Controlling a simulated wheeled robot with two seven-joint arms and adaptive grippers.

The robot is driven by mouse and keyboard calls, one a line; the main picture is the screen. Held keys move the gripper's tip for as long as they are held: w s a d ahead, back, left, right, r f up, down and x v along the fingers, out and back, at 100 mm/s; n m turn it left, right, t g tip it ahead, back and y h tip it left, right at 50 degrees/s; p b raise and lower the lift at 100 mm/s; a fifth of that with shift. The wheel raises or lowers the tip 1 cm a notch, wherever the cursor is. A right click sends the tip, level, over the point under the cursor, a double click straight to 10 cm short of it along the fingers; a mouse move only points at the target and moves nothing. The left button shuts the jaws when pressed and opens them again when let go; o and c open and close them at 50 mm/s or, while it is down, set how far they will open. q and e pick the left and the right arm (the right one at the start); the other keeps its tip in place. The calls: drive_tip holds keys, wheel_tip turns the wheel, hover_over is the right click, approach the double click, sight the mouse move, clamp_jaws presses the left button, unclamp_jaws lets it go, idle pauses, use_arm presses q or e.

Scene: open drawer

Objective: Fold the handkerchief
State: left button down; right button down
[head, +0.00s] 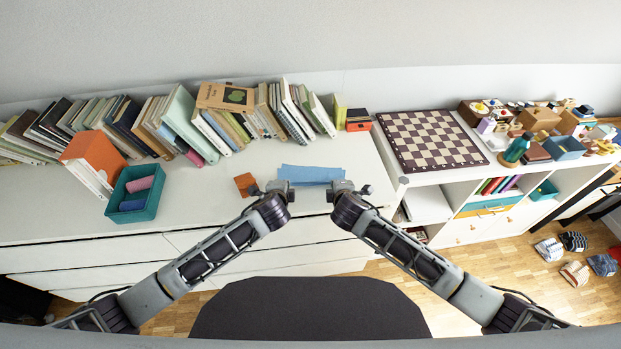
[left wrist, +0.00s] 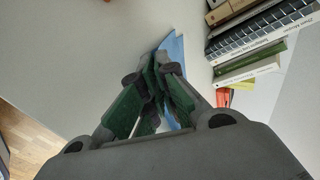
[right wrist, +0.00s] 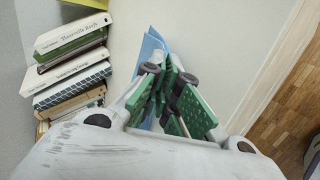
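The blue handkerchief (head: 310,174) lies on the white cabinet top near its front edge and looks like a narrow strip with uneven layers at the back. My left gripper (head: 279,186) is at its near left corner. In the left wrist view its green-padded fingers (left wrist: 157,68) are together, with the cloth (left wrist: 175,48) at their tips. My right gripper (head: 342,185) is at the near right corner. In the right wrist view its fingers (right wrist: 169,70) are together, with the cloth (right wrist: 148,48) against them. The pinched cloth itself is hidden between the fingers.
An orange block (head: 245,184) lies just left of the handkerchief. A teal bin (head: 136,211) with rolled cloths stands farther left. A row of books (head: 185,125) lines the back. A chessboard (head: 429,141) lies on the right cabinet. The surface behind the handkerchief is clear.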

use_arm(q)
drive_tip(key=c, duration=2.1)
unclamp_jaws()
use_arm(e)
drive_tip(key=c, duration=2.2)
unclamp_jaws()
use_arm(q)
drive_tip(key=o, duration=0.7)
use_arm(e)
drive_tip(key=o, duration=0.8)
use_arm(q)
drive_tip(key=shift+o, duration=0.2)
use_arm(e)
drive_tip(key=shift+o, duration=0.2)
